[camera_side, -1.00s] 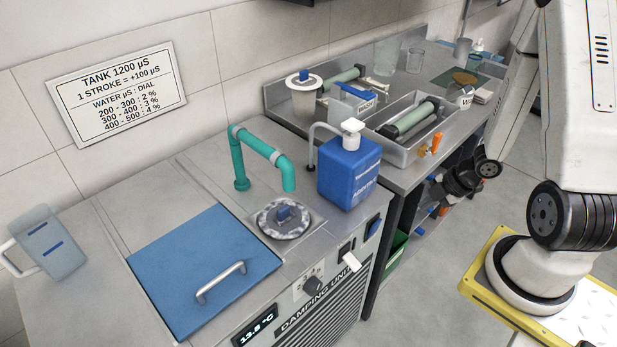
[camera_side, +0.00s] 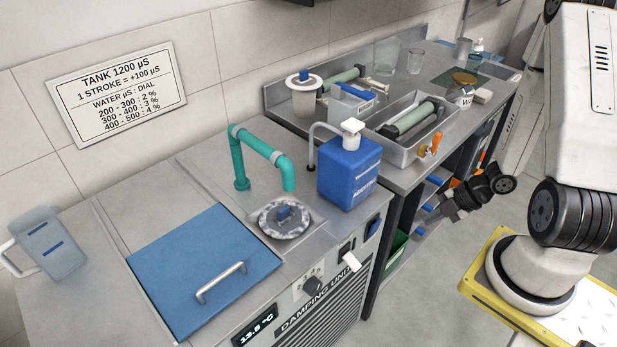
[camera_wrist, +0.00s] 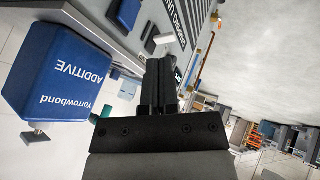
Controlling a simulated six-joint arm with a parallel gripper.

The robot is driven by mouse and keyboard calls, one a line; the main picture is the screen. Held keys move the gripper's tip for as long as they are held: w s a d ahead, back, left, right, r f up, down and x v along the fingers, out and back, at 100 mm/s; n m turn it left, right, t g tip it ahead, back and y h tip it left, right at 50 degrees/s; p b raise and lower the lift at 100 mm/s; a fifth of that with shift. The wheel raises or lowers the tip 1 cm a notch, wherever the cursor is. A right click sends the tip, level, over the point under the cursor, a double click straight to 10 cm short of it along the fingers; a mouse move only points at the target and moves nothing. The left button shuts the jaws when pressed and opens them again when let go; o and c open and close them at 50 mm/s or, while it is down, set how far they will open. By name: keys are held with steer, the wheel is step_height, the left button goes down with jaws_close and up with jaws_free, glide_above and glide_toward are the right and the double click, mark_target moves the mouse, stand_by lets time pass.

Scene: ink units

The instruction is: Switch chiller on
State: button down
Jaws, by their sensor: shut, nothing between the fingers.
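The damping unit (camera_side: 320,300) stands at the front of the left counter, with a lit display (camera_side: 256,326) reading about 13.5 °C. Its front panel has a dark knob (camera_side: 312,286), a white lever (camera_side: 350,262) on a dark plate and a blue rocker-like part (camera_side: 373,229). No label naming the chiller is readable. My gripper (camera_side: 443,212) is right of the panel, apart from it, partly against the dark shelf. In the wrist view my gripper (camera_wrist: 158,64) has its dark fingers together and empty. The white lever (camera_wrist: 165,38) shows beyond the fingertips there.
A blue additive bottle (camera_side: 349,172) stands on the counter's right edge, left of my fingers in the wrist view. A teal spout (camera_side: 262,153), a blue lid (camera_side: 203,270) with a handle and a sink (camera_side: 405,150) are nearby. Open floor lies before the panel.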

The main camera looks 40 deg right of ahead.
mark_target(377, 225)
steer(key=shift+w+a+f, duration=0.65)
steer(key=shift+w+f, duration=0.5)
steer(key=shift+w, duration=0.3)
steer(key=shift+w+a+f, duration=0.65)
steer(key=shift+w+f, duration=0.55)
steer(key=shift+w, duration=0.3)
steer(key=shift+w+a+f, duration=0.65)
steer(key=shift+w+f, duration=0.5)
steer(key=shift+w, duration=0.3)
steer(key=shift+w+r, duration=0.15)
steer(key=shift+w, duration=0.25)
steer(key=shift+r, duration=0.15)
steer(key=shift+r, duration=0.6)
